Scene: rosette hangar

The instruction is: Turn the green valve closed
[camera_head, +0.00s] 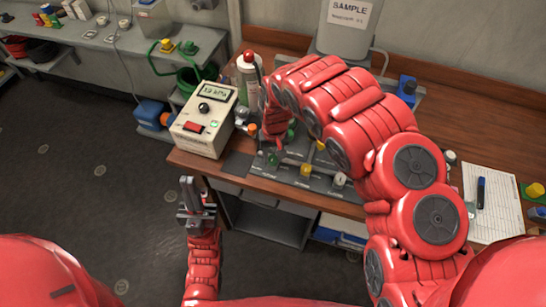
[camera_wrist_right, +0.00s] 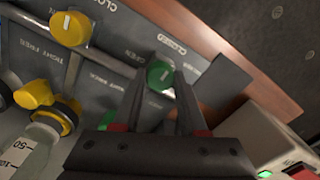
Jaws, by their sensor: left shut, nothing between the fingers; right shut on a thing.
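In the head view the green valve (camera_head: 273,159) shows at the panel's left part, below my right wrist; the right fingers are mostly hidden there. My left gripper (camera_head: 188,184) is shut and empty, over the floor in front of the bench.
A yellow knob (camera_wrist_right: 69,28) and pipes share the panel. A white meter box (camera_head: 202,120) stands left of the panel, close to my right gripper. A bottle (camera_head: 248,80) stands behind. A paper sheet (camera_head: 492,205) with a pen lies at the right.

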